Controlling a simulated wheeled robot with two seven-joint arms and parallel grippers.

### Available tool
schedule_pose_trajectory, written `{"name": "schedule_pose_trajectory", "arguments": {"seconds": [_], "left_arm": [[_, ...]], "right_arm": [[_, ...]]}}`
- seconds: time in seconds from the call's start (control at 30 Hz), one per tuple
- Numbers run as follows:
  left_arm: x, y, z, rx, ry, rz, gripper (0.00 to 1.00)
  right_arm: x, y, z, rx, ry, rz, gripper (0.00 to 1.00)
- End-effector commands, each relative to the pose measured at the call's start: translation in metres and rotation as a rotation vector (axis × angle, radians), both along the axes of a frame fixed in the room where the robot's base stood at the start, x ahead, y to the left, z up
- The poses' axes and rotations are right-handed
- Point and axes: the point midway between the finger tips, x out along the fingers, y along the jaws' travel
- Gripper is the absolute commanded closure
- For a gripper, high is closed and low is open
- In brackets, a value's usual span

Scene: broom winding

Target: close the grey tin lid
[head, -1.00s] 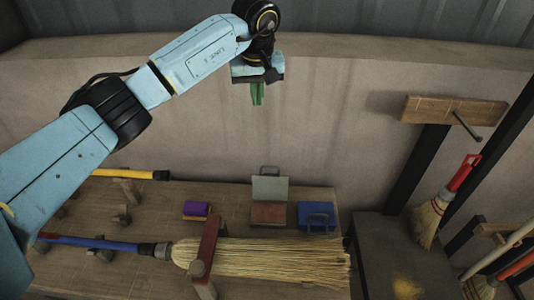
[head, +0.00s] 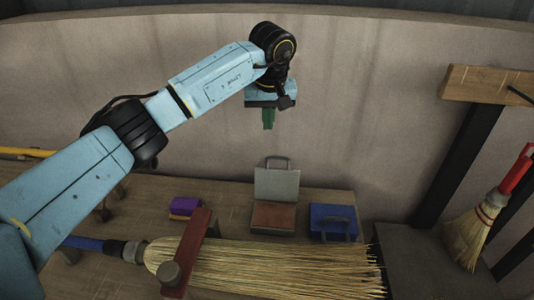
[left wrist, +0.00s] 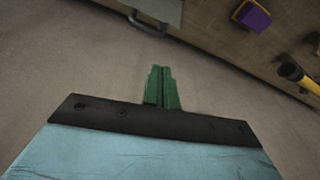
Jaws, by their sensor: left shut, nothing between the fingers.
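The grey tin lid (head: 276,184) stands upright, open, at the back of the tin on the workbench. It has a handle on its top edge, and the tin's inside (head: 273,217) shows reddish brown. In the left wrist view, part of the lid (left wrist: 158,10) and its handle show at the top edge. My left gripper (head: 268,119) has green fingers pointing down. It is shut and empty, in the air above the lid and apart from it. Its fingers also show in the left wrist view (left wrist: 161,88). My right gripper is not in view.
A blue box (head: 334,221) with a handle stands right of the tin. A purple block (head: 185,206) lies to its left. A large straw broom (head: 270,265) under a red-brown bar lies in front. A wall rises behind the bench.

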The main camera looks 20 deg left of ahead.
Motion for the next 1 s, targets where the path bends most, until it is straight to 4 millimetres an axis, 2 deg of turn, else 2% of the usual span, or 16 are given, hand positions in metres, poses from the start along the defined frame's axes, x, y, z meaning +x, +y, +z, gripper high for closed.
{"name": "schedule_pose_trajectory", "arguments": {"seconds": [0.17, 0.4, 0.6, 0.8, 1.0], "left_arm": [[0.003, 0.002, -0.019, -0.002, 0.003, 0.001, 1.0], [0.011, 0.006, -0.062, -0.003, 0.003, 0.001, 1.0], [0.016, 0.01, -0.089, -0.001, 0.003, 0.0, 1.0], [0.018, 0.012, -0.098, 0.0, 0.0, 0.0, 1.0], [0.018, 0.012, -0.098, 0.0, 0.0, 0.0, 1.0]], "right_arm": [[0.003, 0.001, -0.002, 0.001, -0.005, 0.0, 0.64], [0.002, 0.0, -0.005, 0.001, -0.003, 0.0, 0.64], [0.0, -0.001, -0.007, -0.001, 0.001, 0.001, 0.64], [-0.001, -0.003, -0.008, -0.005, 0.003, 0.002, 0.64], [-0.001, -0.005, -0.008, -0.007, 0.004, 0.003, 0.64]]}}
